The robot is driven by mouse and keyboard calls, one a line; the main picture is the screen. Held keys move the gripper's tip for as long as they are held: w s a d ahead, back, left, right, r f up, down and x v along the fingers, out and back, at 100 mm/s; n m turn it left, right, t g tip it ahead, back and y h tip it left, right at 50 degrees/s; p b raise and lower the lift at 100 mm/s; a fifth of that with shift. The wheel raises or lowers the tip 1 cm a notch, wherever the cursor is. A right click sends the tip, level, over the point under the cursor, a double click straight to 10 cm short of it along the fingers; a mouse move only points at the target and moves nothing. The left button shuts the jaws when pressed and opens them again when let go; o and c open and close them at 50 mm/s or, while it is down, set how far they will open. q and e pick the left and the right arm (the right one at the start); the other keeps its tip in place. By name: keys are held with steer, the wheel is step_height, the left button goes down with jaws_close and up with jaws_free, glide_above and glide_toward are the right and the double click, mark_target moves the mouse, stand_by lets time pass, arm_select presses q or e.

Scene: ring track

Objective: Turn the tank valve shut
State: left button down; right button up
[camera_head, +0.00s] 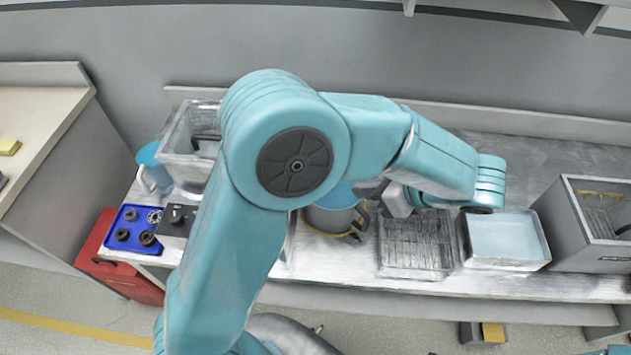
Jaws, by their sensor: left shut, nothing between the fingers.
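A clear-walled tank (183,133) stands at the left end of the metal bench. A dark lever-like part (207,138) shows at its front; it may be the valve, but my arm covers the tank's right side and I cannot tell how far it is turned. My left arm rises across the middle, reaches right and folds back. My left gripper (372,191) is shut and empty, well to the right of the tank, over or beside a grey pot with blue contents (333,215). I cannot tell whether it touches the pot. My right gripper is not in view.
A blue tray (133,246) with dark round parts, a small dark box with a knob (177,220) and a blue mug (153,168) are at left. A wire rack (415,245), water-filled basin (505,240) and grey bin (592,237) are at right. A red box (118,270) stands below.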

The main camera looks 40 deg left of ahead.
arm_select(q)
steer(key=a+r+p+x, duration=0.1)
steer(key=p+x, duration=0.1)
steer(key=x, duration=1)
steer(key=shift+w+a+r, duration=0.25)
steer(key=shift+w+a, duration=0.05)
steer(key=shift+s, duration=0.1)
steer(key=shift+a, duration=0.1)
